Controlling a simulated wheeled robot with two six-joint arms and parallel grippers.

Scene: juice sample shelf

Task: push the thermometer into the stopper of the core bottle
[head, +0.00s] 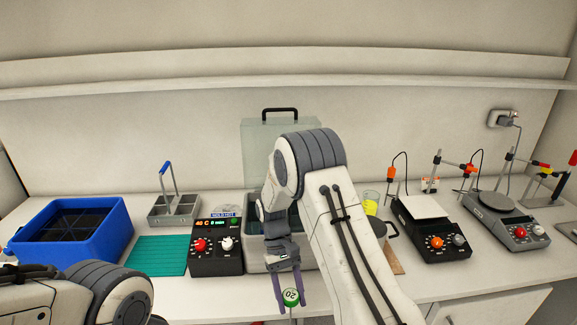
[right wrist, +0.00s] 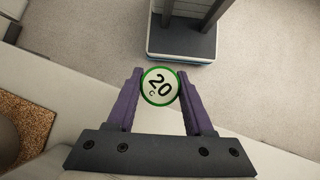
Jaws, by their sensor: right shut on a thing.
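The thermometer has a round dial (head: 290,297) with a green rim and a "20" on it. My right gripper (head: 290,302) is shut on it in the head view. The right wrist view shows the dial (right wrist: 160,87) between the two purple fingers of this gripper (right wrist: 160,84). Only a short piece of stem shows below the dial in the head view. The dial is at the bench's front edge, with floor behind it in the right wrist view. I cannot make out the core bottle or its stopper. My left arm shows at the lower left, but its gripper is out of view.
A heater box (head: 216,262) with knobs and a clear-lidded bath (head: 256,262) stand behind my right arm. A blue crate (head: 117,215), a teal mat (head: 160,256) and a divided caddy (head: 172,212) are left. A yellow-filled beaker (head: 370,208) and hotplates (head: 437,245) are right.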

